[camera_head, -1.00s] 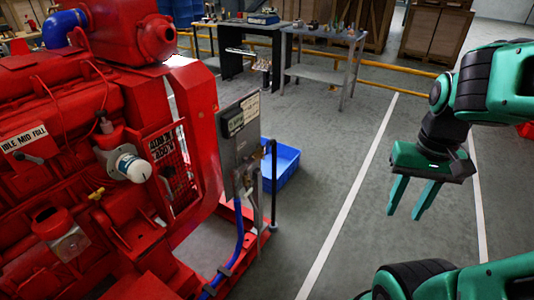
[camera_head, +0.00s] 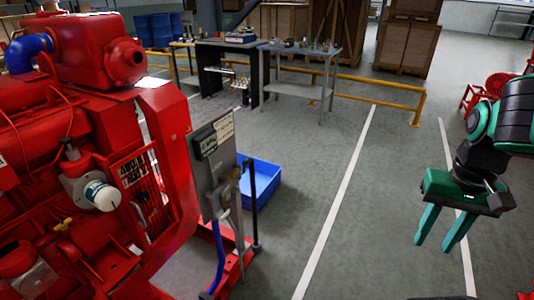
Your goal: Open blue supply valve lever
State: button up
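The red diesel pumpset (camera_head: 90,130) fills the left side of the head view. A grey upright panel (camera_head: 213,160) stands at its near right end, with a blue hose (camera_head: 219,255) running down below it to the red base frame. I cannot make out a blue valve lever for certain; small parts around the panel are too small to tell. A small yellow handle (camera_head: 63,225) shows on the engine's side. My green gripper (camera_head: 432,247) is at the right, fingers pointing down, open and empty. It is well apart from the pumpset.
A blue bin (camera_head: 262,185) sits on the floor behind the panel. A dark post (camera_head: 253,205) rises from the base frame. Workbenches (camera_head: 300,55), a yellow rail (camera_head: 385,98) and wooden crates (camera_head: 407,40) are at the back. The floor between pumpset and gripper is clear.

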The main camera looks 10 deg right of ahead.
aim_at(243, 162)
jog(key=z, duration=0.2)
jog(key=i, duration=0.95)
jog(key=u, duration=0.2)
